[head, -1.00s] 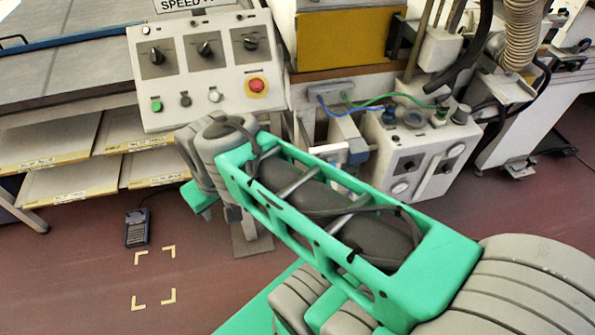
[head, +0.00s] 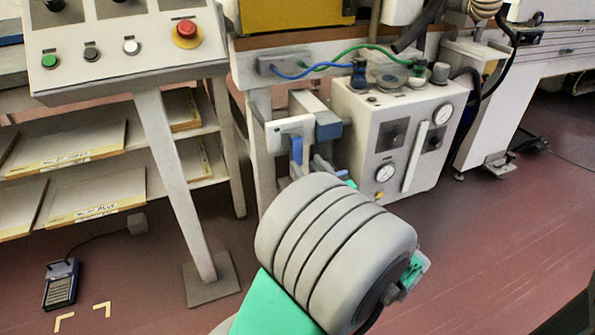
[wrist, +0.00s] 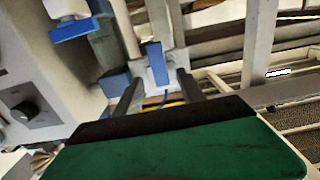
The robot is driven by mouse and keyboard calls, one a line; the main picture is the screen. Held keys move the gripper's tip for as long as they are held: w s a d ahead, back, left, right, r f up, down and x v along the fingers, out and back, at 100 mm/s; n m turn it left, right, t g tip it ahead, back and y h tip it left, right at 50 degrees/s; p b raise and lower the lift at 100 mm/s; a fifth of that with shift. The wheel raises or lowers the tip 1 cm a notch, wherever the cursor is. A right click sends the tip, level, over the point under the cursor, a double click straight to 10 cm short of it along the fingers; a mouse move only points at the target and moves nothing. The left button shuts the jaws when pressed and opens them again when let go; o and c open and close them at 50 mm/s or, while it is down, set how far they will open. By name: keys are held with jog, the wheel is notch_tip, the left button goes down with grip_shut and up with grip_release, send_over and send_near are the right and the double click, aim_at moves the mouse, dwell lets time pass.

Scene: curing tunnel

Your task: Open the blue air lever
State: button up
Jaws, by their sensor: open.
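The blue air lever (wrist: 155,62) shows in the wrist view as a small upright blue bar on a pale fitting. In the head view a blue bar (head: 297,150), which looks like the same lever, hangs below a white bracket left of the gauge box. My gripper (wrist: 159,76) is open, its two dark fingers pointing toward the lever, one on each side of it in the picture. Nothing is held. I cannot tell whether the lever is between the fingertips or just beyond them. In the head view my thick grey arm joint hides most of the gripper.
A white box (head: 362,148) with gauges and knobs stands close on the right. Blue and green hoses run overhead. A control panel (head: 100,60) on a post is at left, before shelves. Red floor lies open at front right.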

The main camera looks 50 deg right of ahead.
aim_at(298, 151)
jog(key=x, duration=0.7)
jog(key=shift+w+d+r, duration=0.1)
jog(key=shift+w+d, duration=0.05)
jog(key=shift+d, duration=0.1)
grip_shut()
dwell(1.1)
